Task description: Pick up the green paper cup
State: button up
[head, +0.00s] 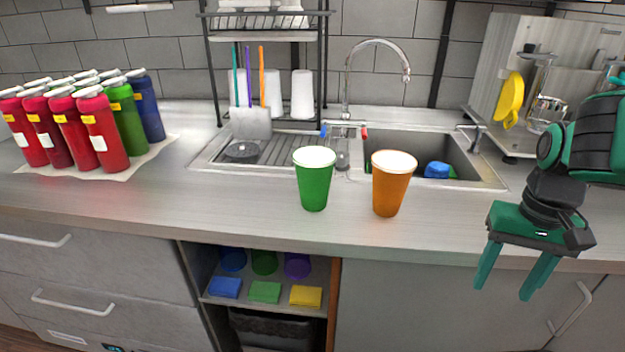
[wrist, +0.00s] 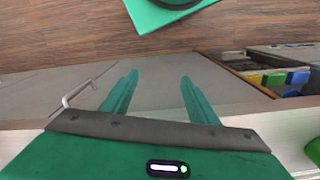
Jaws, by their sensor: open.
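The green paper cup (head: 314,180) stands upright on the counter in front of the sink, with a pale top. An orange paper cup (head: 391,186) stands upright just to its right, a small gap between them. My gripper (head: 506,285) is open and empty, pointing down in front of the counter's edge at the right, well to the right of both cups. In the wrist view its two fingers (wrist: 158,80) are apart with nothing between them. A green curved shape at the wrist view's right edge (wrist: 314,151) may be the green cup, but it is mostly cut off.
Several red, green and blue bottles (head: 95,125) stand at the left. Behind the cups are a sink (head: 490,180), a tap (head: 347,75) and a dish rack (head: 265,38). The counter (head: 240,205) left of the green cup is clear. A shelf (head: 262,308) below holds coloured items.

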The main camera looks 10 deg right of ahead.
aim_at(314, 181)
jog(key=z, duration=3.5)
jog(key=k, duration=1.85)
jog(key=u, duration=1.25)
